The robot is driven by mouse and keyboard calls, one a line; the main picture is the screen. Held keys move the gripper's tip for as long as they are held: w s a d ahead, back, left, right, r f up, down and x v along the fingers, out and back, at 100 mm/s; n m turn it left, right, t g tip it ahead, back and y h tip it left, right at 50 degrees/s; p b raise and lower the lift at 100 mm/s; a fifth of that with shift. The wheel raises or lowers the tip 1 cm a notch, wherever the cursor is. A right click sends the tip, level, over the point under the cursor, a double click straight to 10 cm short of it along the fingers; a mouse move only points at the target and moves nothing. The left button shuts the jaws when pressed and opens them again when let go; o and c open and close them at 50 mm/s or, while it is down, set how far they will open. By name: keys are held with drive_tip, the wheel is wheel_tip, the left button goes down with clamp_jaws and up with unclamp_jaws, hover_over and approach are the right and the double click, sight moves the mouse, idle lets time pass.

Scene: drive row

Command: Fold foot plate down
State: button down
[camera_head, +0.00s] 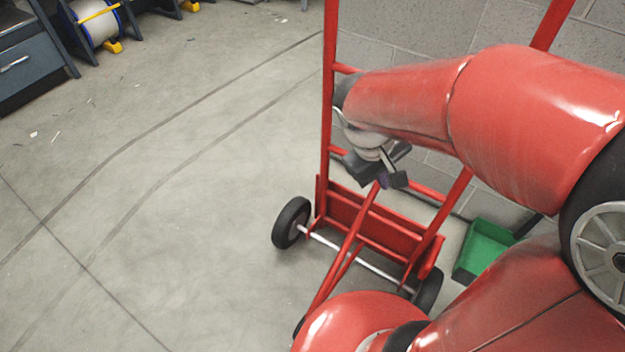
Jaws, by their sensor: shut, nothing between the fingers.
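A red hand truck (328,110) stands upright near the grey block wall, with black wheels at its lower left (291,222) and lower right. Its foot plate appears to be the red panel (348,208) low between the uprights. The panel looks steeply upright against the frame, but its exact angle is hard to tell. My gripper (392,172) has dark fingers and points down above the panel, in front of the frame. It is shut and empty. Whether it touches the frame or a red bar beneath it cannot be told.
A red slanted bar (338,260) runs from the frame towards the floor in front. A green bin (484,248) sits right of the truck by the wall. A dark cabinet (30,62) and a cable reel (98,22) stand at upper left.

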drive_tip(key=w+a+f+n+t+h, duration=0.2)
drive_tip(key=w+a+f+n+t, duration=0.25)
drive_tip(key=a+f+n, duration=0.45)
drive_tip(key=w+a+f+n+t+h, duration=0.2)
drive_tip(key=w+a+f+n+t, duration=0.25)
drive_tip(key=f, duration=0.75)
drive_tip(key=w+a+f+n+t+h, duration=0.25)
drive_tip(key=a+f+n+t, duration=0.35)
drive_tip(key=f+n, duration=0.4)
drive_tip(key=w+d+g, duration=0.1)
drive_tip(key=w+d, duration=0.6)
drive_tip(key=w, duration=0.4)
drive_tip(key=shift+w+f+y, duration=0.3)
drive_tip(key=shift+f+y, duration=0.05)
drive_tip(key=shift+b+x, duration=0.35)
drive_tip(key=shift+x, duration=1.4)
